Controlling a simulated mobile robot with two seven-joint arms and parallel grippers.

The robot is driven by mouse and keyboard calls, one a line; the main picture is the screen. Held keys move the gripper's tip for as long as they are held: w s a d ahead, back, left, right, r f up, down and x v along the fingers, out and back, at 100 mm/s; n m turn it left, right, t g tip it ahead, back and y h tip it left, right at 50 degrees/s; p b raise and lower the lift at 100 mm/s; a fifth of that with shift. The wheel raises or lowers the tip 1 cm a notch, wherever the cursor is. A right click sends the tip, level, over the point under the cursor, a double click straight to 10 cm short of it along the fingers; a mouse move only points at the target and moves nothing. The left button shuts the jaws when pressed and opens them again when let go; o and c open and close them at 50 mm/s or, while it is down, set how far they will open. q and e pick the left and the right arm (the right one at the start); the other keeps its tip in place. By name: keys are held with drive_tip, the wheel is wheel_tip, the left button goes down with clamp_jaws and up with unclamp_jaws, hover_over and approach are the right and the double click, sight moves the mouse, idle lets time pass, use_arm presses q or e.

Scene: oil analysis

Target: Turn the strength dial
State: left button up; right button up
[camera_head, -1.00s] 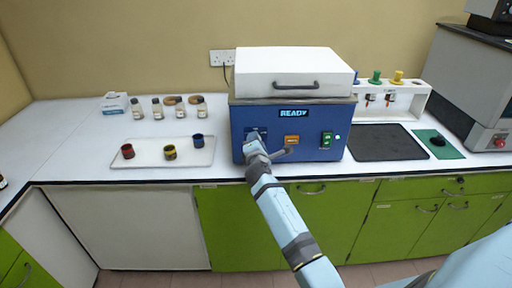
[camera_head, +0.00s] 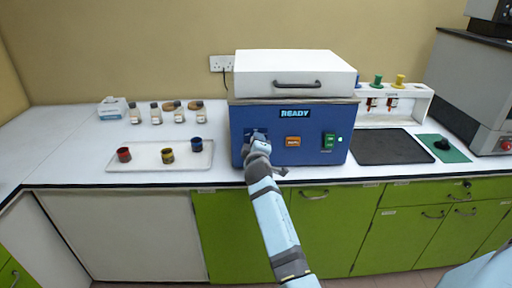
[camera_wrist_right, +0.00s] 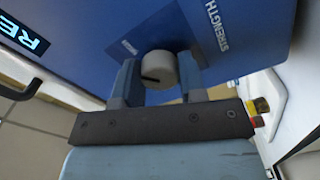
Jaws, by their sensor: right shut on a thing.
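The strength dial (camera_wrist_right: 159,68) is a pale grey round knob with a dark mark on its face, on the front of the blue machine (camera_head: 302,157). The word STRENGTH shows beside it in the right wrist view. My right gripper (camera_wrist_right: 158,80) is shut on the dial, one finger on each side. The machine's display (camera_head: 295,114) reads READY. My left gripper is not in view.
The machine has a white lid (camera_head: 295,72), an orange button (camera_head: 292,141) and a green switch (camera_head: 329,141). A white tray (camera_head: 182,164) with three small cups stands at left. A dark mat (camera_head: 390,147) lies at right.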

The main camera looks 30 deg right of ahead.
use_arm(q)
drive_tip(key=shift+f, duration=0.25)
use_arm(e)
drive_tip(key=shift+f+m, duration=0.1)
drive_tip(key=shift+m, duration=0.5)
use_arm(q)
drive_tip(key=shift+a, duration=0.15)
use_arm(e)
drive_tip(key=o, duration=0.9)
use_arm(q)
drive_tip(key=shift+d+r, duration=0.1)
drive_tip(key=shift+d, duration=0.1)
